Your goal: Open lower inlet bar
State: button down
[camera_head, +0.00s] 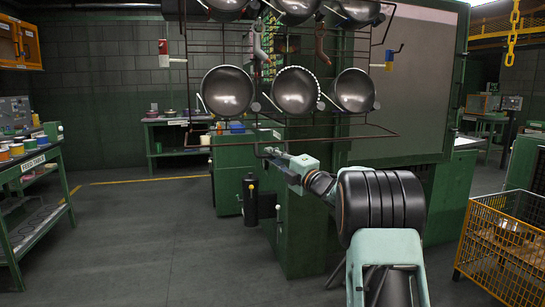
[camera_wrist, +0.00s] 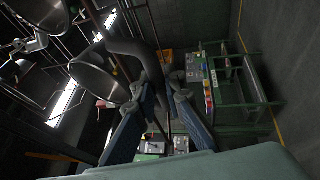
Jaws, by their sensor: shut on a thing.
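The lower inlet bar (camera_head: 340,139) is a thin dark bar along the bottom of the hanging rack in the head view. My gripper (camera_head: 270,153) is at the lower edge of that rack, below the lower row of pans. In the wrist view my gripper's two blue-grey fingers (camera_wrist: 166,92) close around a dark bent bar (camera_wrist: 137,52). The bar runs up to the left from between the fingertips. The exact contact is partly hidden by the fingertips.
Round metal pans (camera_head: 297,91) hang in rows just above my gripper. A green cabinet (camera_head: 300,225) stands below and behind it. A yellow wire crate (camera_head: 500,240) is at the right and a labelled shelf trolley (camera_head: 35,162) at the left. The floor at left centre is clear.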

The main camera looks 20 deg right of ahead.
jog(key=c, duration=2)
grip_release()
jog(key=shift+o, duration=0.2)
jog(key=v, duration=1.2)
